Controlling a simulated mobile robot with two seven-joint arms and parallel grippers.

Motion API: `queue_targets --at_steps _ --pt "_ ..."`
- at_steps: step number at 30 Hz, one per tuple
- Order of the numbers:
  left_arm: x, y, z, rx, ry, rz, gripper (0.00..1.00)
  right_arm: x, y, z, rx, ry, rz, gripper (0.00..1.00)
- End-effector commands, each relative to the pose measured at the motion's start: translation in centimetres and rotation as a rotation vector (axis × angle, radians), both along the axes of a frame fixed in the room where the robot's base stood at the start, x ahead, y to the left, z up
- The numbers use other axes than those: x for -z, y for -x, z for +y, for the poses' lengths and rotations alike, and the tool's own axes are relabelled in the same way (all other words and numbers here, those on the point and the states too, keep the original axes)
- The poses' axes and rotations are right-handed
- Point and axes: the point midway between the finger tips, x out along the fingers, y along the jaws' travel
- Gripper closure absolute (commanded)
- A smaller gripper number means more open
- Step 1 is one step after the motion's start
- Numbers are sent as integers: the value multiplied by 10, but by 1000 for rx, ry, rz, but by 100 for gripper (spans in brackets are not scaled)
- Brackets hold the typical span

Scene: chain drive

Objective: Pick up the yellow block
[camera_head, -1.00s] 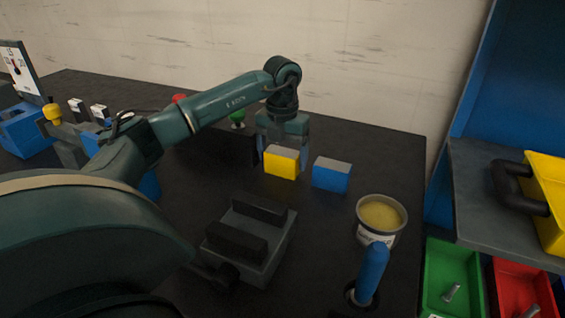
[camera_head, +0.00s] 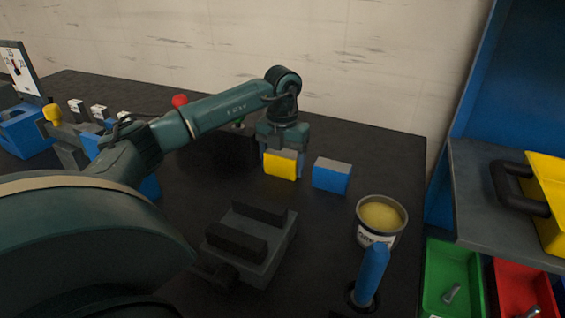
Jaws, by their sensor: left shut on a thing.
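The yellow block (camera_head: 281,167) has a yellow front and a grey top, and is on the dark bench. My left gripper (camera_head: 281,155) is over it from above and behind, shut on it. The gripper's fingers are partly hidden behind the block. I cannot tell whether the block still touches the bench. My right gripper is not in view.
A blue block (camera_head: 331,176) stands close to the right of the yellow one. A dark vise (camera_head: 250,243) is in front. A tin (camera_head: 381,222) and a blue handle (camera_head: 372,272) stand at right. A grey shelf (camera_head: 500,215) borders the bench.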

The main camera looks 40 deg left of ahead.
Motion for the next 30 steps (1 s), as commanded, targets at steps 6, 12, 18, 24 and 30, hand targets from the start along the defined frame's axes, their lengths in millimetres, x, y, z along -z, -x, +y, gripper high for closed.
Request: queue_targets --at_steps 6,12,18,24,30 --pt "-1 0 0 0 1 -1 82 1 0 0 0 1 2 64" --pt "-4 -1 0 -1 2 -8 93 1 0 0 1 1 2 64" --pt "-6 -1 0 -1 2 -8 93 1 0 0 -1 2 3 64" --pt "-29 -2 0 -1 1 -12 93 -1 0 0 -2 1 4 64" --pt "-65 -2 0 -1 2 -11 93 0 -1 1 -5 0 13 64"
